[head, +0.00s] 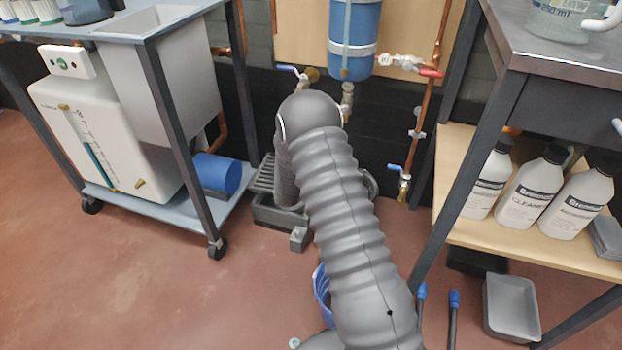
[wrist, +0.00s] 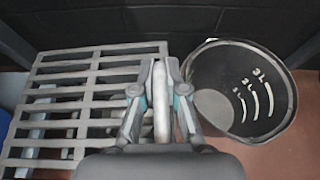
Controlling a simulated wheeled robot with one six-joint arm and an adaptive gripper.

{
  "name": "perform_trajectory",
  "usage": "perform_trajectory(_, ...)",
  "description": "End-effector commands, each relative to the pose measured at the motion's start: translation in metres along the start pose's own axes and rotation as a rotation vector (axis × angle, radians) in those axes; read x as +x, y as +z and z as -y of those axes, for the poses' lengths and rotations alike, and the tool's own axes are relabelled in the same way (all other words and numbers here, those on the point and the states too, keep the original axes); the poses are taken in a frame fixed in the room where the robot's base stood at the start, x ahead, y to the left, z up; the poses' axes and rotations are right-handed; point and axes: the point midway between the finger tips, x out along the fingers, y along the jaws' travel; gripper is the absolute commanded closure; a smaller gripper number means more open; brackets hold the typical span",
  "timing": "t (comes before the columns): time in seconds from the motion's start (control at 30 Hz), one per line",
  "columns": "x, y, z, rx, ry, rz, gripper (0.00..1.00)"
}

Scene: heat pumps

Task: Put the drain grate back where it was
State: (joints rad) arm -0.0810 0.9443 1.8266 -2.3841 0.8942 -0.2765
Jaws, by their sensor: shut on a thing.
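The drain grate (wrist: 95,51) is a grey slatted plate on the left of the wrist view. In the head view the grate (head: 265,172) shows left of my arm, on the grey drain box (head: 275,216). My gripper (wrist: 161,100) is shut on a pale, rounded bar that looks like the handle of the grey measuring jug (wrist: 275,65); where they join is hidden. The jug is right of the fingers, open side up, with litre marks inside. My fingers overlap the grate's right side in the picture. In the head view my arm hides the gripper.
A blue and grey trolley (head: 160,85) stands to the left, with a blue cylinder (head: 216,172) on its lower shelf. Copper pipe (head: 418,130) with valves runs behind. White bottles (head: 530,190) stand on the right bench shelf. A blue basket (head: 321,290) is partly hidden by my arm.

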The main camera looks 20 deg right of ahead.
Motion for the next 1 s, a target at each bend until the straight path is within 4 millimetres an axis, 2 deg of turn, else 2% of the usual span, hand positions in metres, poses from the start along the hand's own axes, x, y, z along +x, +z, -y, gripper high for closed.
perform_trajectory(0.03, 0.018, -0.013, -0.001, 0.01, -0.014, 0.001, 1.0)
perform_trajectory(0.1, 0.035, -0.024, -0.002, 0.018, -0.028, -0.001, 1.0)
perform_trajectory(0.3, 0.063, -0.039, -0.001, 0.034, -0.054, -0.003, 1.0)
perform_trajectory(0.67, 0.072, -0.053, -0.002, 0.036, -0.058, -0.005, 1.0)
perform_trajectory(1.0, 0.084, -0.082, -0.002, 0.036, -0.056, -0.005, 1.0)
